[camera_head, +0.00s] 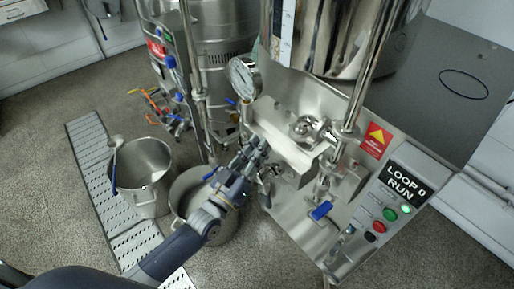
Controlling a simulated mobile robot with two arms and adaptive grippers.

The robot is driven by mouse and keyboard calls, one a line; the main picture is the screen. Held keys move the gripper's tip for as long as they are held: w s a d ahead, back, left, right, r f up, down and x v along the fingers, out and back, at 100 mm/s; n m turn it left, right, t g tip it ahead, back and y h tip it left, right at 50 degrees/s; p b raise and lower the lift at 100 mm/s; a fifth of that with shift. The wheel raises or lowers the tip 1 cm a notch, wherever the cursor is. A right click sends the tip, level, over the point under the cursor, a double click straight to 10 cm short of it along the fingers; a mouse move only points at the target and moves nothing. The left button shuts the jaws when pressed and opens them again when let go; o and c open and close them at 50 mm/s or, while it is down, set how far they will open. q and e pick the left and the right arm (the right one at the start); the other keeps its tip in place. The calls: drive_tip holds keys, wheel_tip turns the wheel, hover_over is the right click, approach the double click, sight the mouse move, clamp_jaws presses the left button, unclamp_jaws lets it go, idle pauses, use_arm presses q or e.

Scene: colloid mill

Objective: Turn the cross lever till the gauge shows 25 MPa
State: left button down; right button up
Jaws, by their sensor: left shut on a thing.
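The gauge (243,77), a round white dial in a metal rim, stands at the upper left of the machine's steel block. Its pointer and figures are too small to read. My left arm comes in from the bottom left. My left gripper (257,150) is at the left end of the block, below the gauge, and is shut on the cross lever. The lever is mostly hidden behind the fingers, so how far it is turned cannot be told. My right gripper is not in view.
A panel (406,183) reads "LOOP 0 RUN", with coloured buttons below it. A blue-handled valve (320,210) sits below the block. A steel pot (144,165) with a ladle and another pot (187,190) stand on the floor at left, by a drain grate (103,195).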

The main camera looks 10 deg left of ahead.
use_arm(q)
drive_tip(key=c, duration=1.5)
unclamp_jaws()
drive_tip(key=v, duration=1.2)
drive_tip(key=s+a+f+g+y, duration=0.2)
drive_tip(key=f+g, duration=0.1)
drive_tip(key=f, duration=0.8)
drive_tip(key=s+a+f+g+y, duration=0.2)
drive_tip(key=f+g, duration=0.1)
drive_tip(key=f, duration=0.8)
drive_tip(key=s+a+f+g+y, duration=0.1)
drive_tip(key=s+a+f+g, duration=0.15)
drive_tip(key=f, duration=0.85)
drive_tip(key=s+f+g+y, duration=0.1)
drive_tip(key=s+f+g, duration=0.2)
drive_tip(key=s+f, duration=0.3)
drive_tip(key=s+a+f+g+y, duration=0.1)
drive_tip(key=s+f+g, duration=0.3)
drive_tip(key=s, duration=0.9)
drive_tip(key=s+f+m+g+y, duration=0.1)
drive_tip(key=s+f+g, duration=0.2)
drive_tip(key=s+f, duration=0.5)
drive_tip(key=shift+s+a+f, duration=0.1)
drive_tip(key=shift+s+f, duration=0.1)
drive_tip(key=shift+s, duration=0.35)
drive_tip(key=shift+s+a+f, duration=0.1)
drive_tip(key=shift+s+f, duration=0.05)
drive_tip(key=shift+s, duration=0.35)
